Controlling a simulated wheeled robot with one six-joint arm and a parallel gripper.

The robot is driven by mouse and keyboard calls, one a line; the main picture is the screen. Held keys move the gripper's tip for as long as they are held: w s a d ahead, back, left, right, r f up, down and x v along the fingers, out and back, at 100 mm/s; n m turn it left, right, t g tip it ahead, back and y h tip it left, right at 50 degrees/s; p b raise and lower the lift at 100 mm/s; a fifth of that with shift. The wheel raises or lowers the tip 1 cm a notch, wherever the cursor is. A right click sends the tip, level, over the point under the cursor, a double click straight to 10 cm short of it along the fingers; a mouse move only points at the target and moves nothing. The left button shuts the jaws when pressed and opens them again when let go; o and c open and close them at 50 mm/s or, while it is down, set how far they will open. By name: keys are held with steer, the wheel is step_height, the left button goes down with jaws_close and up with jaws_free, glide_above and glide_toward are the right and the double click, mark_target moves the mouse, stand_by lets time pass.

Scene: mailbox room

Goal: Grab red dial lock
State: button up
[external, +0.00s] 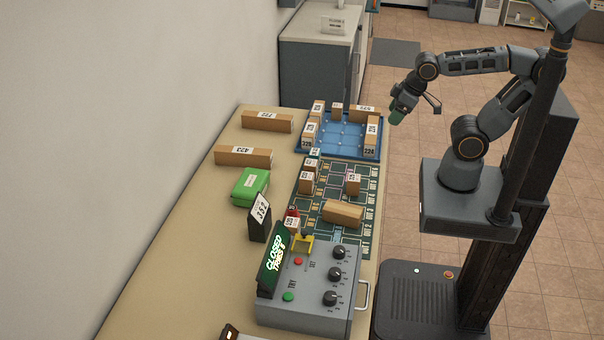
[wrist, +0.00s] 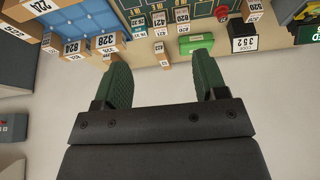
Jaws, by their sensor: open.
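A small red object, likely the red dial lock (external: 292,212), is on the dark green marked mat (external: 323,212), partly hidden behind a small labelled box and beside the black 352 sign. In the wrist view a round red piece (wrist: 222,13) shows near the top edge, right of centre. My gripper (external: 398,115) is raised off the right side of the table near the blue tray, well away from the red piece. Its green fingers (wrist: 162,64) are spread apart with nothing between them.
A blue tray (external: 345,136) holds several numbered boxes. A green box (external: 250,187), a black 352 sign (external: 260,218) and a grey control box (external: 310,290) with knobs and a lit sign stand on the table. Long boxes (external: 243,156) lie along the wall side.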

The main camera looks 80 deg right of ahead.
step_height(320, 180, down, 7)
steer(key=w+a+n+g+b, duration=0.1)
steer(key=a+b, duration=0.1)
steer(key=b, duration=0.3)
steer(key=m+b, duration=0.1)
steer(key=b, duration=1.2)
glide_toward(292, 207)
steer(key=shift+m+t, duration=0.3)
steer(key=shift+t, duration=0.1)
steer(key=x, duration=1)
steer(key=shift+s+a+f+p, duration=0.1)
steer(key=shift+s+f+p, duration=0.2)
steer(key=shift+f+p, duration=0.05)
steer(key=c, duration=1.1)
steer(key=shift+o, duration=0.2)
steer(key=shift+r, duration=0.1)
